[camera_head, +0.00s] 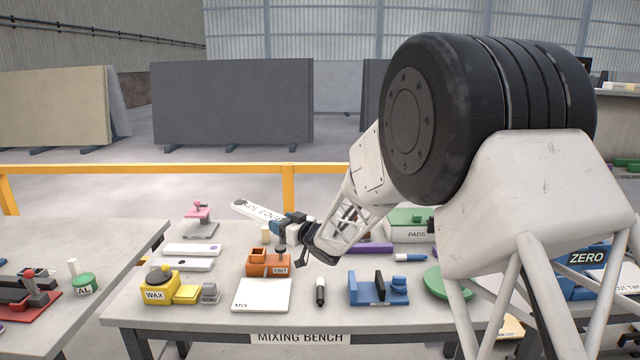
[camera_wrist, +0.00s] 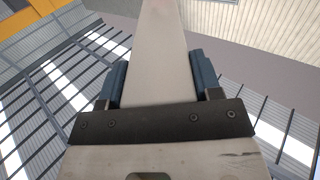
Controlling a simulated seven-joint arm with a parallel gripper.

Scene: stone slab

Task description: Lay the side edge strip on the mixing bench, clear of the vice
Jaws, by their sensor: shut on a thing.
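A long pale strip (camera_head: 252,207), with partly readable dark lettering, is held above the back of the mixing bench (camera_head: 220,322). I take it for the side edge strip. My gripper (camera_head: 279,226) is shut on its right end, and the strip reaches out to the left. In the wrist view the strip (camera_wrist: 160,45) runs away from me between the blue fingers. A blue fixture with upright dark jaws (camera_head: 378,290) stands at the bench's front right and looks like the vice. The strip is well apart from it.
Two pale strips (camera_head: 193,249) (camera_head: 188,265) lie at the back left, near a pink clamp (camera_head: 200,213). An orange TINT holder (camera_head: 268,265), white MIX board (camera_head: 262,296), yellow WAX block (camera_head: 158,285) and black marker (camera_head: 320,291) crowd the bench. Small gaps show between them.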

